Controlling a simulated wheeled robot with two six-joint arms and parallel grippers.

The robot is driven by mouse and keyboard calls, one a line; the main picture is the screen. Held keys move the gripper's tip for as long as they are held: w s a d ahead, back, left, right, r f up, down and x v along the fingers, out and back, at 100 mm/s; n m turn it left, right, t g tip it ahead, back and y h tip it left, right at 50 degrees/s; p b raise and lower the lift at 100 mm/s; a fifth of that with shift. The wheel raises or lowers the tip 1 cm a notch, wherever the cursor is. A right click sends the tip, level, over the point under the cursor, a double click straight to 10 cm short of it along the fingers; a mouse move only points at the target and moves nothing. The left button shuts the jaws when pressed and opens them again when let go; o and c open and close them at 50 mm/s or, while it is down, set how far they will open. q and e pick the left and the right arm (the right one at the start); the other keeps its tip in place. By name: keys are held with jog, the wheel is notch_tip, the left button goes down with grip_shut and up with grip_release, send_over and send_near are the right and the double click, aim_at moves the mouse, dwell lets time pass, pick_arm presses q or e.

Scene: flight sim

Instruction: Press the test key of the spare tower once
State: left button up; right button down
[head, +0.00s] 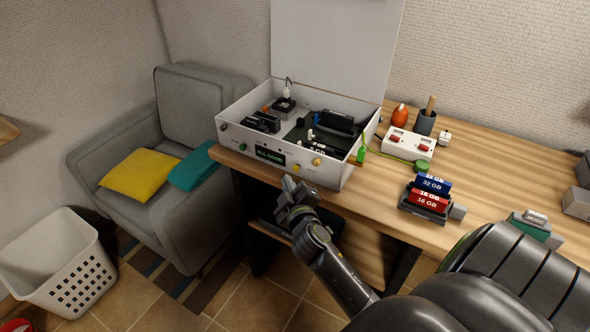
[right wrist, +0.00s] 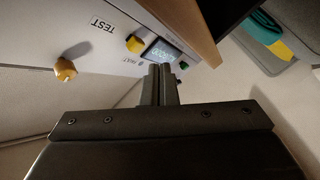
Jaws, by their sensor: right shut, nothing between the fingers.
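The tower (head: 337,178) is an open white case lying on the desk, its lid raised behind. Its front panel carries a lit display (head: 270,155) reading "ALL GOOD", a green key (head: 242,147), a yellow key (head: 295,167) and a brass-coloured knob (head: 316,162). In the right wrist view the yellow key (right wrist: 135,43) sits beside the "TEST" lettering, with the knob (right wrist: 64,70) further left. My right gripper (head: 289,185) is shut and empty, just in front of and below the panel. Its fingertips (right wrist: 160,72) appear apart from the yellow key. My left gripper is not in view.
Memory modules stand in a dark holder (head: 424,212) on the desk. A white switch box (head: 408,143), an orange bottle (head: 399,116) and a pen cup (head: 424,123) are behind. A grey armchair (head: 205,91) and white basket (head: 60,262) stand left. Desk between holder and case is mostly clear.

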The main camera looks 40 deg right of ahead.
jog(key=a, duration=0.1)
jog(key=s+a, duration=0.1)
jog(key=a, duration=0.1)
jog(key=shift+s+a, duration=0.25)
jog(key=shift+a, duration=0.05)
dwell(0.6)
jog(key=s+f+m+g+y, duration=0.15)
jog(key=s+f+g, duration=0.3)
jog(key=f, duration=1.05)
jog(key=s+f+g+y, duration=0.25)
jog(key=s+f, duration=0.35)
jog(key=f, duration=0.9)
jog(key=s+f+m+g, duration=0.1)
jog(key=s+f+g, duration=0.1)
jog(key=s+f, duration=0.4)
jog(key=s+f+m+g+y, duration=0.1)
jog(key=s+f, duration=0.5)
jog(key=s, duration=1)
jog(key=s+f+m+g, duration=0.2)
jog(key=s+f+g, duration=0.2)
jog(key=s+f, duration=0.3)
jog(key=s, duration=0.4)
jog(key=shift+a+g, duration=0.4)
